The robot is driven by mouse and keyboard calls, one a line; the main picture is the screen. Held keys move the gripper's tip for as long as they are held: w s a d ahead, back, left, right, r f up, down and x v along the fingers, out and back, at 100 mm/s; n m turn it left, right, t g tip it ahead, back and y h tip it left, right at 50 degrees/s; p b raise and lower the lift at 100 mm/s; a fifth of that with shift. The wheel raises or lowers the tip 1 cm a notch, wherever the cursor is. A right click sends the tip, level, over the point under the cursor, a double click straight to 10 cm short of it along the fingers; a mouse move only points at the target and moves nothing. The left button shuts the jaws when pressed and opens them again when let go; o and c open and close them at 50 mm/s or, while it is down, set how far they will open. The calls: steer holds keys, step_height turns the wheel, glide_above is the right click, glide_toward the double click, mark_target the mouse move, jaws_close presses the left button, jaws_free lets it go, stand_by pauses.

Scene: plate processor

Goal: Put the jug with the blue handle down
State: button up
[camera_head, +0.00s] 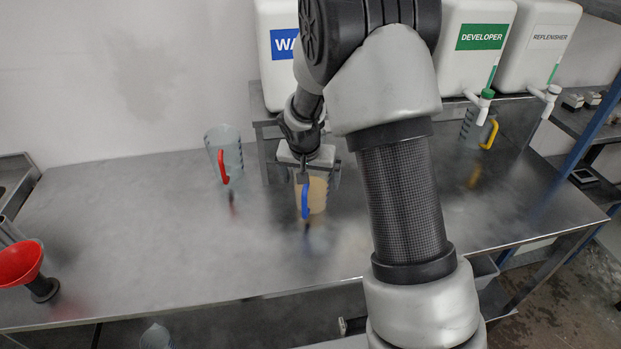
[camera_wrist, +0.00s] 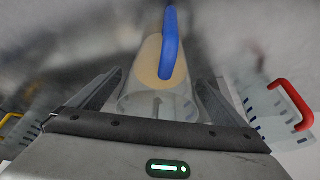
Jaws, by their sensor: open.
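The jug with the blue handle (camera_head: 317,194) stands on the metal table and holds tan liquid. Its blue handle (camera_head: 305,200) faces the front. My gripper (camera_head: 312,174) is at this jug from behind and above, with its fingers to either side. In the wrist view the jug (camera_wrist: 150,90) is between the two open fingers (camera_wrist: 158,92), with a gap seen beside each finger. The jug appears upright. Its base is partly hard to make out in the head view.
A clear jug with a red handle (camera_head: 225,155) stands to the left. A jug with a yellow handle (camera_head: 475,128) stands at the right under the developer tank (camera_head: 478,40). A red funnel (camera_head: 20,263) is at the far left. The table's front middle (camera_head: 180,255) is clear.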

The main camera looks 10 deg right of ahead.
steer(key=v, duration=1.2)
steer(key=s+r+n, duration=0.1)
steer(key=s+r, duration=0.3)
steer(key=s, duration=0.5)
steer(key=s+d+r+n+t+y, duration=0.1)
steer(key=s+r, duration=0.3)
steer(key=s, duration=0.5)
steer(key=s+d+r+n, duration=0.1)
steer(key=s+r, duration=0.3)
steer(key=s, duration=0.5)
steer(key=shift+s+r+n+t+y, duration=0.15)
steer(key=shift+r+n+t+y, duration=0.15)
steer(key=shift+n, duration=0.5)
steer(key=shift+d, duration=0.1)
